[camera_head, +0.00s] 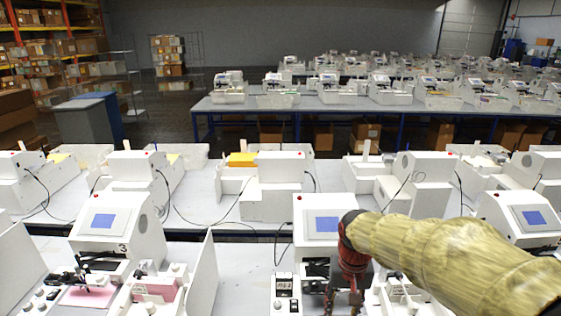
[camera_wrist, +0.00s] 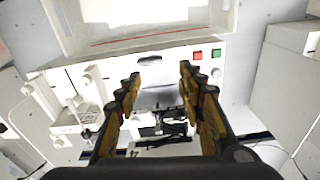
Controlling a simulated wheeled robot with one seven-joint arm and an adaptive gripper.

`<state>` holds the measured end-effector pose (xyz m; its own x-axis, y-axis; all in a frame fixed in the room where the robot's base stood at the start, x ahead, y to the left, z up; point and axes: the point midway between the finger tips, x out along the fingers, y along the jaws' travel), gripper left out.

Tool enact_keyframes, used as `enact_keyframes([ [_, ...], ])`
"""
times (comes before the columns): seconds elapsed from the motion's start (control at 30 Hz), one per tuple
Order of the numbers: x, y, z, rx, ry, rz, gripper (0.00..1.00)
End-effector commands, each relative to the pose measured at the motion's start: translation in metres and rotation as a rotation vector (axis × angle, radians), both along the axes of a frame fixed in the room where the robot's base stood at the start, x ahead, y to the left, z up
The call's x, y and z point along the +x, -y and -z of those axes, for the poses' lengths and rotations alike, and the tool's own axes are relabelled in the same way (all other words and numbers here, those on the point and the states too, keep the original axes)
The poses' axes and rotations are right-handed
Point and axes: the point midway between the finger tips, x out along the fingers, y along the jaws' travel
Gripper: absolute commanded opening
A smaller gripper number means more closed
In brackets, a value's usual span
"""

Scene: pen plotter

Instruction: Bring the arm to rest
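My gripper (camera_wrist: 158,100) shows in the wrist view with its two fingers apart and nothing between them. Behind the gap is a white pen plotter machine (camera_wrist: 75,92) with a red and a green button on its panel. In the head view my arm reaches in from the lower right, and my gripper (camera_head: 343,298) points down in front of a white machine with a blue screen (camera_head: 326,224). The arm hides part of that machine, and the fingertips run to the bottom edge of the picture.
Another machine with a blue screen (camera_head: 103,221) stands to the left, with a pink pad (camera_head: 88,296) before it. A further machine (camera_head: 533,217) stands at the right. An upright white panel (camera_head: 202,278) rises left of my gripper. More machines line the tables behind.

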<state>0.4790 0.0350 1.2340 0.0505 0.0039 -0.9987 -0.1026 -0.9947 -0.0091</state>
Motion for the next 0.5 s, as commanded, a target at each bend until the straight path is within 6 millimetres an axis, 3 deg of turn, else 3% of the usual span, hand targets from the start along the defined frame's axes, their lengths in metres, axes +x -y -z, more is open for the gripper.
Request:
enact_keyframes([
  [0.2, -0.058, 0.011, 0.0, -0.004, 0.076, -0.092, 0.39],
  [0.5, -0.127, 0.022, 0.012, -0.015, 0.191, -0.142, 0.39],
])
